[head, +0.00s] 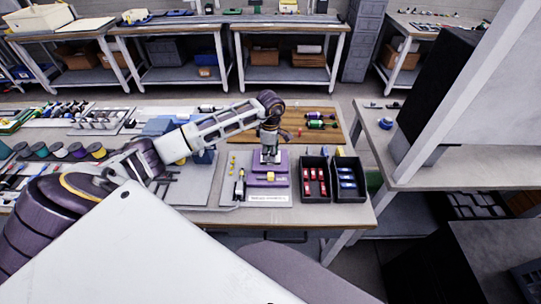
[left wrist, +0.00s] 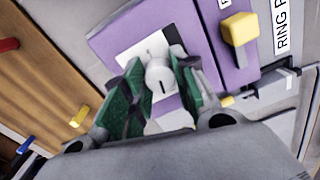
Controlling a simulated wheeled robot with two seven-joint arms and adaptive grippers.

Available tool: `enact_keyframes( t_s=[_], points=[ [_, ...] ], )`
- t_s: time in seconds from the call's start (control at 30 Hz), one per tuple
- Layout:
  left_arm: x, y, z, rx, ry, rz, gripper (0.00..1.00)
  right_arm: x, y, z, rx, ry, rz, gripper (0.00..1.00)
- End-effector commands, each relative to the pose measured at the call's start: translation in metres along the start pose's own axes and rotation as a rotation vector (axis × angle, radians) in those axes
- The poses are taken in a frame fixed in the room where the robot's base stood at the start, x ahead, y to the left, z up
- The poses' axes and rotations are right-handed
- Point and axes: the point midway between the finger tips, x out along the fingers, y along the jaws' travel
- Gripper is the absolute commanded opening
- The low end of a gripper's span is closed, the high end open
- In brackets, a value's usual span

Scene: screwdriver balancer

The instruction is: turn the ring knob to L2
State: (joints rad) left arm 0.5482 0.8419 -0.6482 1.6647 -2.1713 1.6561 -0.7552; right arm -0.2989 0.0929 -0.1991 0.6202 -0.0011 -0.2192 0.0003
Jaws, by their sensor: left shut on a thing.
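The ring knob (left wrist: 160,74) is a round, pale knob with a short dark mark on its face, set on a white plate (left wrist: 146,55) on the purple unit (left wrist: 107,37). In the left wrist view the green-padded fingers of my left gripper (left wrist: 158,88) stand on both sides of the knob, shut on it. In the head view my left gripper (head: 270,157) points down over the purple unit (head: 281,179), and the knob is too small to make out. I cannot read any level marks around the knob. My right gripper is not in view.
Two black bins with red parts (head: 314,188) and blue parts (head: 347,184) stand to the right. A wooden board (head: 295,116) lies behind.

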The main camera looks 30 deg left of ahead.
Motion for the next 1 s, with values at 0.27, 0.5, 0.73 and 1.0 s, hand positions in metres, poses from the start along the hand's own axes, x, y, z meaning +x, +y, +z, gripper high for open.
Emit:
enact_keyframes(
  t_s=[0.27, 0.5, 0.73, 1.0],
  points=[
    [0.002, 0.002, 0.0, 0.202, 0.0, 0.006, 0.04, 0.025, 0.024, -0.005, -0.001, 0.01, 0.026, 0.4],
    [0.002, 0.002, -0.001, 0.381, 0.0, 0.006, 0.04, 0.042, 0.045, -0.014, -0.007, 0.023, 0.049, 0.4],
    [0.001, 0.002, 0.0, 0.558, 0.0, 0.006, 0.04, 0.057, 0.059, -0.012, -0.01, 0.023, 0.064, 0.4],
    [0.001, 0.001, 0.0, 0.727, 0.0, 0.004, 0.04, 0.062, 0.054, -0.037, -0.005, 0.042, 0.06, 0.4]
  ],
)
